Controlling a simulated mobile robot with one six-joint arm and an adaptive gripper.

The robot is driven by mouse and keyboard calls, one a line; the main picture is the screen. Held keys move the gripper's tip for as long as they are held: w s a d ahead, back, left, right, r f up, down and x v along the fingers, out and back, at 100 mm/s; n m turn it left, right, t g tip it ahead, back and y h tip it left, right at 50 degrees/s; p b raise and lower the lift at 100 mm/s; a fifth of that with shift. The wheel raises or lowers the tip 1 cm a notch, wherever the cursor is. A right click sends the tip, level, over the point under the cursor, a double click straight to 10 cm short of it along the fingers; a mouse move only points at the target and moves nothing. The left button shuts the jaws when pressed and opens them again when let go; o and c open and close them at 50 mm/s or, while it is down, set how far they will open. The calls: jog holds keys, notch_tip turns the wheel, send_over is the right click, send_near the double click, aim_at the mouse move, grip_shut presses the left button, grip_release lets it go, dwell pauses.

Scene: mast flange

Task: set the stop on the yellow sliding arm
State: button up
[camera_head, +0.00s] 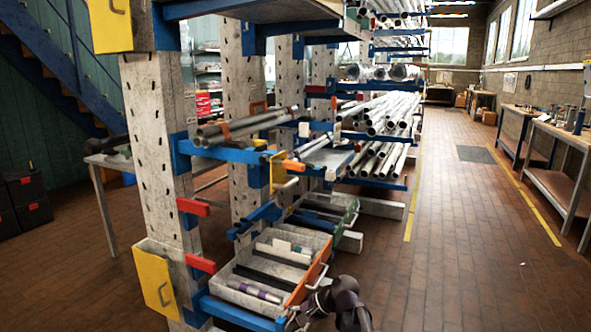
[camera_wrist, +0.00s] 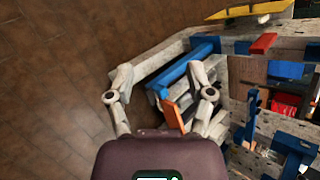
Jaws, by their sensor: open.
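A yellow upright piece (camera_head: 278,172) sits at the end of a blue rack arm in the head view, with an orange block (camera_head: 293,165) beside it. I cannot tell for sure that this is the yellow sliding arm and its stop. My gripper is open and empty in the wrist view (camera_wrist: 160,72), its two grey fingers spread apart. Below it lie a blue beam (camera_wrist: 187,65) and an orange strip (camera_wrist: 172,112); neither is visibly gripped. In the head view, my dark wrist is at the bottom centre, in front of the lower tray, and the fingertips are hard to make out.
A tray (camera_head: 245,303) with an orange front holds several short bars. Red blocks (camera_head: 193,207) stick out from the near perforated column (camera_head: 158,150), and yellow plates (camera_head: 157,281) are on it. Long pipes (camera_head: 385,112) lie on arms behind. The brick floor to the right (camera_head: 470,260) is clear.

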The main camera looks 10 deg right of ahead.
aim_at(286, 160)
jog(key=w+d+r+m+t+y+p, duration=0.3)
jog(key=w+d+r+m+p, duration=0.1)
jog(key=r, duration=0.7)
jog(key=w+d+r+m+t+y+p, duration=0.3)
jog(key=w+d+r+m+t+p, duration=0.1)
jog(key=r, duration=0.7)
jog(key=w+d+r+m+t+y+p, duration=0.3)
jog(key=d+r+m, duration=0.3)
jog(key=r, duration=0.5)
jog(key=shift+w+d+r+m+t+p, duration=0.3)
jog(key=shift+w+d+r+m+p, duration=0.1)
jog(key=shift+m+p, duration=0.55)
jog(key=shift+w+a+r, duration=0.1)
jog(key=shift+a, duration=0.1)
jog(key=p+x, duration=0.5)
jog(key=x, duration=0.8)
jog(key=shift+a+r, duration=0.15)
jog(key=shift+r, duration=0.1)
